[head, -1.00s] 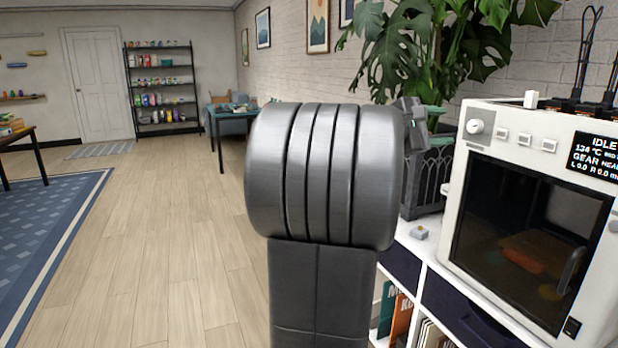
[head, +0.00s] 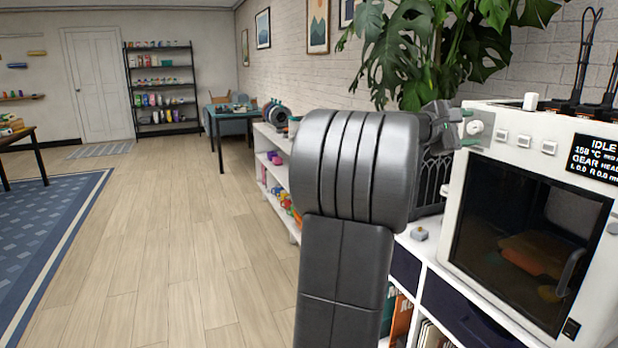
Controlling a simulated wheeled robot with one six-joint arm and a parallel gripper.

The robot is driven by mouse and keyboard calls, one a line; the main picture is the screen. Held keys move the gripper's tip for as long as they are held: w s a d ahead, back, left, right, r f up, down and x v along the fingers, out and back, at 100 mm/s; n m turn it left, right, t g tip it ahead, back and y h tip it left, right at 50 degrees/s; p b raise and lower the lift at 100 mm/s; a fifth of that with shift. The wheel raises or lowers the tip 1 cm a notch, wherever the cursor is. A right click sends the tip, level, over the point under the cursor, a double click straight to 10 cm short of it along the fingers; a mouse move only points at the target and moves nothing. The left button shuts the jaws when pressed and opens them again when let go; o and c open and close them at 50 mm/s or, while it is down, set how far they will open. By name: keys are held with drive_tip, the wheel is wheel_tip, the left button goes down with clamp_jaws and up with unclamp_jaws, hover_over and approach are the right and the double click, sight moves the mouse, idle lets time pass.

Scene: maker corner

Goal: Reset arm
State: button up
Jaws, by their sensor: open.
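My arm's thick dark grey link (head: 350,165) stands large in the middle of the head view. My gripper (head: 462,128) shows only in part behind it, to the right, in front of the printer's upper left corner in the picture. Its jaws are open, and I see nothing held between them. Whether it touches the printer cannot be told.
A white 3D printer (head: 548,140) with a dark door stands on a white shelf unit at right. A leafy plant (head: 430,45) rises behind. Wooden floor (head: 190,240) at left is clear; a blue rug (head: 50,225) lies further left.

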drive_tip(key=shift+w+d+r+p, duration=0.2)
drive_tip(key=shift+d+p, duration=0.1)
drive_tip(key=shift+p, duration=0.4)
drive_tip(key=shift+s+a+r+n+p, duration=0.1)
drive_tip(key=shift+s+a+n+p, duration=0.1)
drive_tip(key=shift+n+p, duration=0.65)
drive_tip(key=shift+w+d+n+p, duration=0.15)
drive_tip(key=shift+n+p, duration=0.4)
drive_tip(key=shift+p, duration=0.35)
drive_tip(key=n+p, duration=0.4)
drive_tip(key=p, duration=0.3)
drive_tip(key=n+p, duration=0.6)
drive_tip(key=p, duration=0.5)
drive_tip(key=shift+h+p, duration=0.4)
drive_tip(key=shift+a+f+n, duration=0.2)
drive_tip(key=shift+f+n, duration=0.05)
drive_tip(key=shift+n, duration=0.15)
drive_tip(key=shift+b+v, duration=0.4)
drive_tip(key=shift+v, duration=0.55)
drive_tip(key=shift+a+f, duration=0.1)
drive_tip(key=shift+a, duration=0.05)
drive_tip(key=shift+a, duration=0.1)
